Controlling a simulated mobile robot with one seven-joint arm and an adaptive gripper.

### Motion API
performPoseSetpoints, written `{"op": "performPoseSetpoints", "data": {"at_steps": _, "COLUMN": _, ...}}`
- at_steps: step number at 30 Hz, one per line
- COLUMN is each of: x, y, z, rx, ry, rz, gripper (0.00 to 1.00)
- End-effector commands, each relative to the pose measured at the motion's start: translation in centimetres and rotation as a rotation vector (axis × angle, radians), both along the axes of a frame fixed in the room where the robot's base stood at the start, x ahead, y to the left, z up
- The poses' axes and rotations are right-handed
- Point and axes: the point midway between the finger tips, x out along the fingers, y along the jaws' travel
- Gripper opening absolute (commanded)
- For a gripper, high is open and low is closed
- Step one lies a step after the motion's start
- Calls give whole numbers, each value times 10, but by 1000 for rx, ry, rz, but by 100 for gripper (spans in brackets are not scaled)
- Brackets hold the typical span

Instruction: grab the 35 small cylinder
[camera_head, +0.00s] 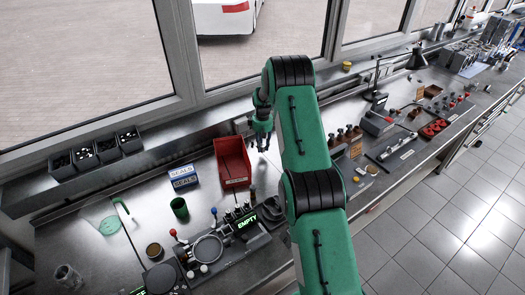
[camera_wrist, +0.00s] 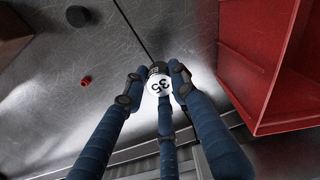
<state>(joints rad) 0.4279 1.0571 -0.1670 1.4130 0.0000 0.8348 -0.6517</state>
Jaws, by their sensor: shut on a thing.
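My gripper (camera_wrist: 160,92) has its dark blue fingers closed around a small cylinder with a white top marked 35 (camera_wrist: 158,86) in the wrist view. The cylinder's side is dark and partly hidden by the fingers. In the head view my gripper (camera_head: 262,142) is behind the red bin's right side, near the window-side ledge. The cylinder cannot be made out in the head view. I cannot tell whether it touches the metal surface.
A red bin (camera_wrist: 285,60) stands close on the right in the wrist view; it also shows in the head view (camera_head: 232,160). A SEALS box (camera_head: 183,177) stands left of the bin.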

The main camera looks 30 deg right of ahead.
Motion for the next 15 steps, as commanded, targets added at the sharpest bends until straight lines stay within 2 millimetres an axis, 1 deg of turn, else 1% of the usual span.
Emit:
{"op": "performPoseSetpoints", "data": {"at_steps": 1, "x": -8, "y": 4, "z": -1, "rx": 2, "ry": 5, "rz": 0, "gripper": 0}}
{"op": "performPoseSetpoints", "data": {"at_steps": 8, "x": -37, "y": 16, "z": 2, "rx": 2, "ry": 2, "rz": 0, "gripper": 0}}
{"op": "performPoseSetpoints", "data": {"at_steps": 15, "x": -71, "y": 31, "z": 5, "rx": 1, "ry": 3, "rz": 0, "gripper": 0}}
